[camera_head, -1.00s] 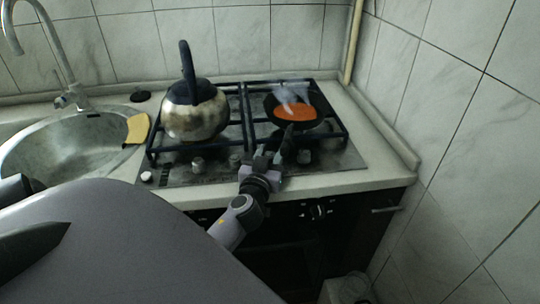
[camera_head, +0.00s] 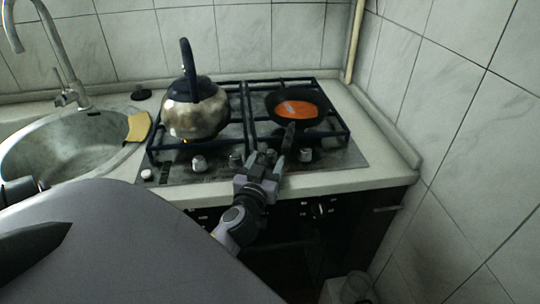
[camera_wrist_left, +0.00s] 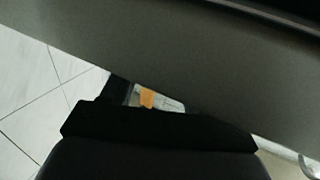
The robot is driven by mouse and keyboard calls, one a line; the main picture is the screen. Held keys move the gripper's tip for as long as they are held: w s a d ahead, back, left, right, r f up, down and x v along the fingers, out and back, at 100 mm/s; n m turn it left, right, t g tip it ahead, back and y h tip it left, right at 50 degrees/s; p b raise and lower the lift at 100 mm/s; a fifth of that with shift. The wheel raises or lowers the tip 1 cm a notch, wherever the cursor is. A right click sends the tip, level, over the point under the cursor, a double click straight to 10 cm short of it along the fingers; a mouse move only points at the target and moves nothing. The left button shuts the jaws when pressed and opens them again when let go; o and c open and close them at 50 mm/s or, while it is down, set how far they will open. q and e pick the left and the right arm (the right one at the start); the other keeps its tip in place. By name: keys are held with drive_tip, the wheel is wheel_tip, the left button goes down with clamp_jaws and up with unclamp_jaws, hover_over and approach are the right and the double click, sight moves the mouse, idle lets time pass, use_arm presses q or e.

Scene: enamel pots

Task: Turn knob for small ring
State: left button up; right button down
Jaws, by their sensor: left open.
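Several round knobs line the front of the stove (camera_head: 348,158). One silvery knob (camera_head: 199,163) is below the kettle, and another knob (camera_head: 236,159) is right of it. A third knob (camera_head: 271,156) is just beyond my left gripper (camera_head: 262,165), partly hidden by it and the pan handle. A fourth knob (camera_head: 305,155) is to the right. I cannot tell which knob serves the small ring. My left gripper is open and empty at the stove's front edge, apart from the knobs as far as I can see. My right gripper is not identifiable.
A kettle (camera_head: 196,115) stands on the left burner. A pan (camera_head: 299,109) with orange-red contents sits on the right, its handle (camera_head: 287,141) pointing forward beside my gripper. The sink (camera_head: 62,155) is at left, with a yellow cloth (camera_head: 138,126) on its rim.

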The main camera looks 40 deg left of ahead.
sight(270, 157)
use_arm(q)
drive_tip(key=shift+b+v, duration=0.3)
drive_tip(key=shift+v, duration=1.35)
drive_tip(key=shift+d, duration=0.1)
